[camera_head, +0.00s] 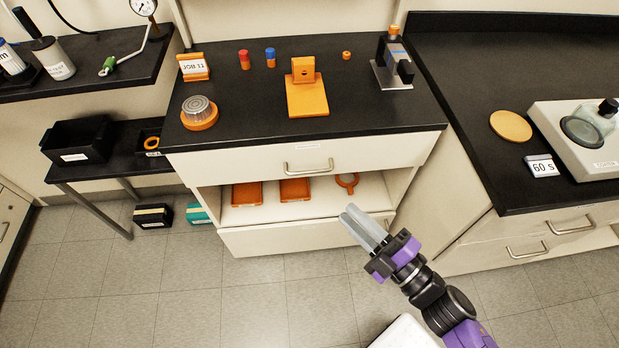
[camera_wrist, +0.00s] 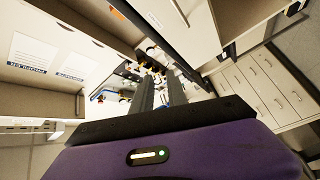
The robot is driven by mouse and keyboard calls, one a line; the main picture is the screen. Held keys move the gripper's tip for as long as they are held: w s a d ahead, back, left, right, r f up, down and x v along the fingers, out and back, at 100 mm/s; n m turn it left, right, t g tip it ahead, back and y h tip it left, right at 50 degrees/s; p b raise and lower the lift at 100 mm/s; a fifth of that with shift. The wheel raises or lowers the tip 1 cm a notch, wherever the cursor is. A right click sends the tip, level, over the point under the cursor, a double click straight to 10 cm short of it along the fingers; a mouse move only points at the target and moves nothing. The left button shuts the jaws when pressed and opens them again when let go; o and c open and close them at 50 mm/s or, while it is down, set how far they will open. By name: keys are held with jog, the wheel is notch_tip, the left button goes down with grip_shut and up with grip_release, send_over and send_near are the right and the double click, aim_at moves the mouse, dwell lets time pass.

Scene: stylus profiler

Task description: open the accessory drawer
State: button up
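The middle cabinet has an upper drawer front (camera_head: 375,150) with a metal bar handle (camera_head: 308,167). It looks closed under the black worktop. A lower drawer front (camera_head: 285,238) sits beneath the open shelf, and no handle shows on it. No readable label tells me which one is the accessory drawer. My gripper (camera_head: 348,212) is in front of the cabinet, to the right of and below the upper handle in the head view. Its two pale fingers lie side by side, touching no handle that I can see. In the wrist view the fingers (camera_wrist: 152,95) look dark; their gap is unclear.
Orange trays (camera_head: 247,194) and an orange ring (camera_head: 347,183) are on the open shelf (camera_head: 270,213). The worktop (camera_head: 240,100) holds an orange stand (camera_head: 306,95) and small parts. A right-hand bench (camera_head: 465,100) has its own drawers (camera_head: 530,248). Floor (camera_head: 210,310) before the cabinet is clear.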

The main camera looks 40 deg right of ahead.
aim_at(310, 171)
jog(key=w+d+f+n+y+b, duration=0.3)
jog(key=w+d+f+n+b, duration=0.15)
jog(key=w+f+n, duration=0.6)
jog(key=shift+w+a+r+m+p, duration=0.15)
jog(key=shift+w+r+m+p, duration=0.25)
jog(key=shift+w, duration=1.05)
jog(key=shift+w+a+r+m+p, duration=0.25)
jog(key=shift+w+r, duration=0.3)
jog(key=shift+w, duration=0.9)
jog(key=shift+w+a+r+m+p, duration=0.15)
jog(key=shift+w+r+m, duration=0.3)
jog(key=shift+w, duration=1)
grip_shut()
jog(key=shift+g, duration=0.3)
